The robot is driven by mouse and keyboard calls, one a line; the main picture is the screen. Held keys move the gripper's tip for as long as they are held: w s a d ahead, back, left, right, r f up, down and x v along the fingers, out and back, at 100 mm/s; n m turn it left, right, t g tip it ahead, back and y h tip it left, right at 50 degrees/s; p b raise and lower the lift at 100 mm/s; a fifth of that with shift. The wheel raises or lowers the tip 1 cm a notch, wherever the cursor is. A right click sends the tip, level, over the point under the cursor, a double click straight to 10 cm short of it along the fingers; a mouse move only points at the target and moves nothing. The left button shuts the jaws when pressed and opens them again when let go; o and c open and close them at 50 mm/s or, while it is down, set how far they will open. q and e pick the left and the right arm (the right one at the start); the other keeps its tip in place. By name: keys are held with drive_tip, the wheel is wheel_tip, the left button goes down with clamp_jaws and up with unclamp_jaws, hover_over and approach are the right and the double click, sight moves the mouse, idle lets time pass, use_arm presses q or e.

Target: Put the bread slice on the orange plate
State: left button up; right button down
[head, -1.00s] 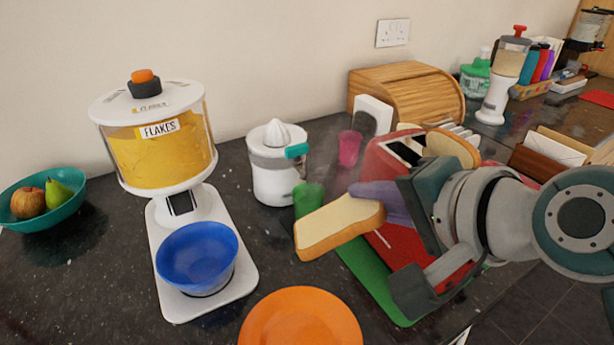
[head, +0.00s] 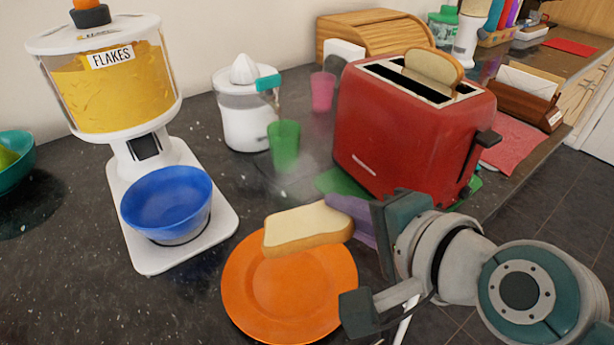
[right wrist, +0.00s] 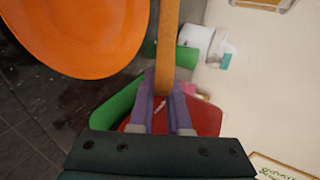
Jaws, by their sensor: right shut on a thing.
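A bread slice (head: 305,229) is in my right gripper (head: 350,213), whose purple fingers are shut on its right end. In the head view the slice shows over the back part of the orange plate (head: 290,310). In the right wrist view the slice (right wrist: 167,45) is seen edge-on between the fingers (right wrist: 162,95), and the plate (right wrist: 85,35) is off to its left, with a gap between them in the picture. The slice appears held above the plate; the exact height is hard to tell. My left gripper is not in view.
A red toaster (head: 410,130) with another slice (head: 433,66) in it stands behind my right gripper on a green mat (head: 340,184). A flakes dispenser with a blue bowl (head: 166,205) is left of the plate. A green cup (head: 284,145) and juicer (head: 243,110) stand behind.

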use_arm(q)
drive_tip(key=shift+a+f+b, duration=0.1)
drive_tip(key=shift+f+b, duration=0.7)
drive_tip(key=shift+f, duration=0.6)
use_arm(e)
drive_tip(key=shift+f, duration=1.6)
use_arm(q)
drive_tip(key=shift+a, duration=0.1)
use_arm(e)
drive_tip(key=c, duration=1)
unclamp_jaws()
drive_tip(key=shift+c, duration=0.2)
drive_tip(key=p+v, duration=0.5)
drive_tip(key=v, duration=0.2)
drive_tip(key=shift+s+d+r+p, duration=0.1)
drive_tip(key=shift+s+r+p, duration=0.05)
drive_tip(key=shift+r+p, duration=0.15)
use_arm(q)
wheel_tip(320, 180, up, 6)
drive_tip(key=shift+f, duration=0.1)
use_arm(e)
drive_tip(key=shift+s+d, duration=0.1)
drive_tip(key=shift+s, duration=0.15)
